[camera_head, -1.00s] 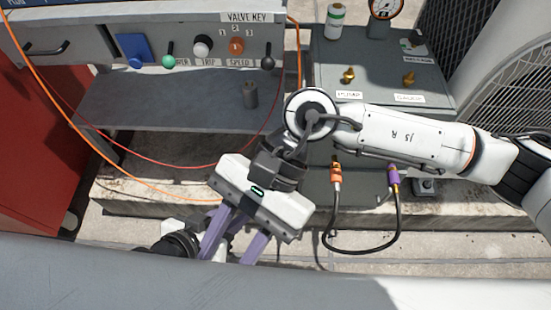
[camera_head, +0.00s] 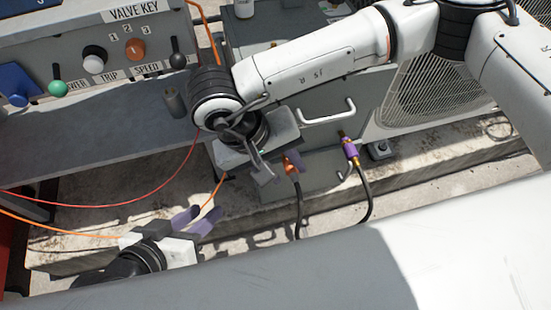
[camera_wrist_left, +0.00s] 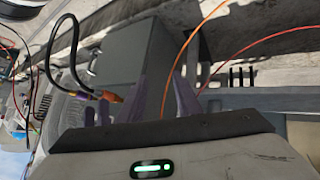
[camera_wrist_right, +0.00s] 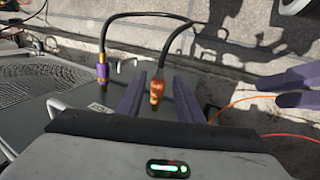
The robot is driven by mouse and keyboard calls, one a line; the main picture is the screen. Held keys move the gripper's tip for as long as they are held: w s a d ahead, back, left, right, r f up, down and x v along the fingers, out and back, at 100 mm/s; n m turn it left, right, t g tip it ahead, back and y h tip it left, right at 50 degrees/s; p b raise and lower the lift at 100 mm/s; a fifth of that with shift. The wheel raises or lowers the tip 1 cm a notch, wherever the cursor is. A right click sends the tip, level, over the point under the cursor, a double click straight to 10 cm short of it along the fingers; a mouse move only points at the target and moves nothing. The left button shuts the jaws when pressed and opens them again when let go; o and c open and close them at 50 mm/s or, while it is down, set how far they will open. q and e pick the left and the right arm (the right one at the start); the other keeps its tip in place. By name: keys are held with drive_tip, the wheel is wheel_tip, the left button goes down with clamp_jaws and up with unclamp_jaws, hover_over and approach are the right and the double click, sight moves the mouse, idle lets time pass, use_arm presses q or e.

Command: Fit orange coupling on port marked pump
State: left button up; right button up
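The orange coupling (camera_head: 292,163) is on one end of a black hose, at the front of the grey box; it also shows in the left wrist view (camera_wrist_left: 110,97). My right gripper (camera_wrist_right: 158,82) is open, with the orange coupling (camera_wrist_right: 157,92) between its purple fingers and visible gaps beside it. The right gripper's body and arm cover much of the box in the head view. My left gripper (camera_head: 198,218) is open and empty, low at the left, apart from the coupling. The pump label and its port are hidden behind my right arm in the head view.
A purple coupling (camera_head: 350,148) on the hose's other end is close to the right. A white handle (camera_head: 330,115) juts from the box front. The control panel (camera_head: 60,45) with a shelf (camera_head: 90,125) stands left. Orange (camera_head: 60,226) and red cables run across the left side.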

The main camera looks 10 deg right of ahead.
sight(294, 178)
drive_tip(key=shift+b+x, duration=0.35)
drive_tip(key=shift+x, duration=1.5)
clamp_jaws()
